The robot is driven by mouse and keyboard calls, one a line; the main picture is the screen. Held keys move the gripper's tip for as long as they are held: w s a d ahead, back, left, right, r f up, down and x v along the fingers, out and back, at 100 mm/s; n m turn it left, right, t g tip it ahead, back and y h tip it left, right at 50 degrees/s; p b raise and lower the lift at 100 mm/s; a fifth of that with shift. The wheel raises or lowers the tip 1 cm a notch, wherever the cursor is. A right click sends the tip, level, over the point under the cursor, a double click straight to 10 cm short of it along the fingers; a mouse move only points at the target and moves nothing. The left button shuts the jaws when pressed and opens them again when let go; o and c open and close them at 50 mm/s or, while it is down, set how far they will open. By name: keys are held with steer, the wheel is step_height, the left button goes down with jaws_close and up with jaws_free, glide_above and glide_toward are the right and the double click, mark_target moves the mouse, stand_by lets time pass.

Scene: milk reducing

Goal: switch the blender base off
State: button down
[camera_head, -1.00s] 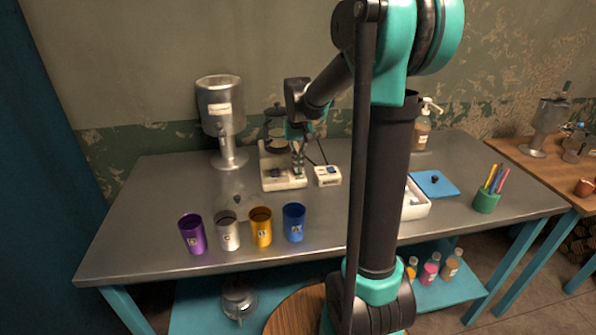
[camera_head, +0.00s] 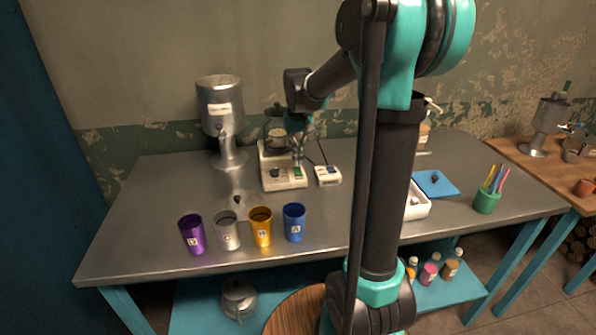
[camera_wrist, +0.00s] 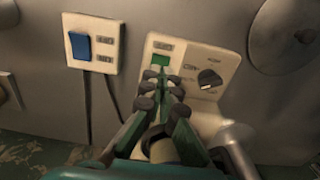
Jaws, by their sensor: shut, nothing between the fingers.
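The white blender base (camera_head: 284,183) stands on the metal table under a glass jar (camera_head: 276,135) with a dark lid. Its front panel carries a green switch (camera_head: 298,171) and a dark round knob (camera_head: 275,173). In the wrist view the green switch (camera_wrist: 160,60) and knob (camera_wrist: 209,78) lie on the base's panel (camera_wrist: 200,52). My gripper (camera_head: 298,155) is shut and empty just above the panel. In the wrist view my gripper (camera_wrist: 161,84) has its fingertips close to the green switch and covers part of the panel. I cannot tell whether they touch.
A white box with a blue rocker switch (camera_head: 328,176) sits right of the base, with cables behind it. A metal dispenser (camera_head: 222,120) stands to the left. Purple, silver, orange and blue cups (camera_head: 294,224) line the table's front. A white tray (camera_head: 415,207) is partly behind my arm.

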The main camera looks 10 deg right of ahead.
mark_target(298, 173)
steer(key=shift+r, duration=1.95)
